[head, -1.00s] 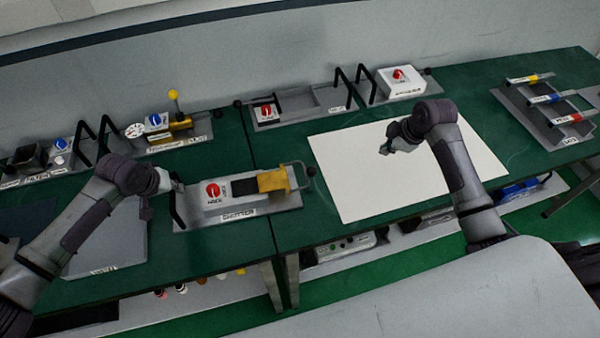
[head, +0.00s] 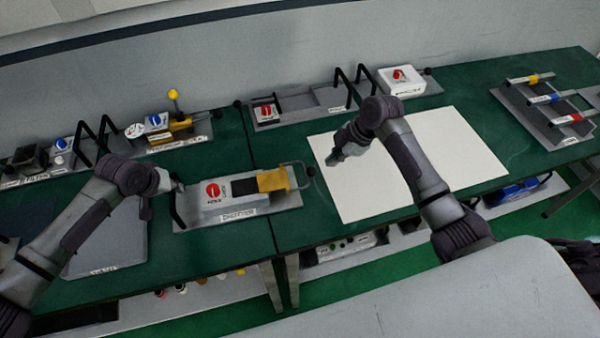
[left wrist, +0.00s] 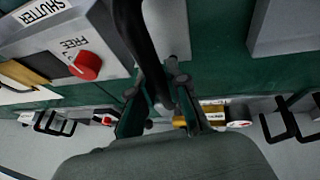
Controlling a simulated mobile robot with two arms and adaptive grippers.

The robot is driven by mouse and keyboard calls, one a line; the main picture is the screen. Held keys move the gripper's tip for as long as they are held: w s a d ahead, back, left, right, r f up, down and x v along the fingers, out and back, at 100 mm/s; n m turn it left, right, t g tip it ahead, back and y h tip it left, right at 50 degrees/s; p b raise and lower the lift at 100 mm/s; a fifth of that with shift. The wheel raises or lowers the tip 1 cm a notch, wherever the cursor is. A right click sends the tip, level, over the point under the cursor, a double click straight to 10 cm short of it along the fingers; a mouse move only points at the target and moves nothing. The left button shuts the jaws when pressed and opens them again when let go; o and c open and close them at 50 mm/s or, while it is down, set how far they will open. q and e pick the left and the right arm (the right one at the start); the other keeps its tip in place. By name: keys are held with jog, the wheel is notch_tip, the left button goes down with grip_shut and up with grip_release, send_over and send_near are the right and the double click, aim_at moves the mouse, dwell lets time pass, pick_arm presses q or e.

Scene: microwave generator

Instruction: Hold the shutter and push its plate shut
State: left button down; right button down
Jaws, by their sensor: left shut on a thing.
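The shutter (head: 211,207) lies on the green bench, a grey base with a white block and a red knob (head: 213,189). In the left wrist view the red knob (left wrist: 87,65) has the word FREE beside it. Its yellow plate (head: 272,180) is at the right, with a dark strip (head: 238,187) between it and the knob. A wire handle (head: 303,175) sits at the plate's right end. My left gripper (head: 165,192) is shut on the shutter's black side handle (left wrist: 133,30). My right gripper (head: 336,158) hangs above the white sheet, right of the plate handle; its fingers are too small to judge.
The white sheet (head: 440,165) covers the bench right of the shutter. Other devices stand behind: a unit with a yellow-knobbed lever (head: 173,94), a grey tray unit (head: 300,106) and a white box (head: 401,81). A grey panel (head: 110,240) lies left of the shutter.

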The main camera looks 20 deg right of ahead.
jog(key=shift+d+x, duration=0.15)
jog(key=shift+x, duration=1.2)
jog(key=shift+d+x, duration=0.1)
jog(key=shift+x, duration=1.25)
jog(key=shift+s+a+f, duration=0.1)
jog(key=shift+a, duration=0.1)
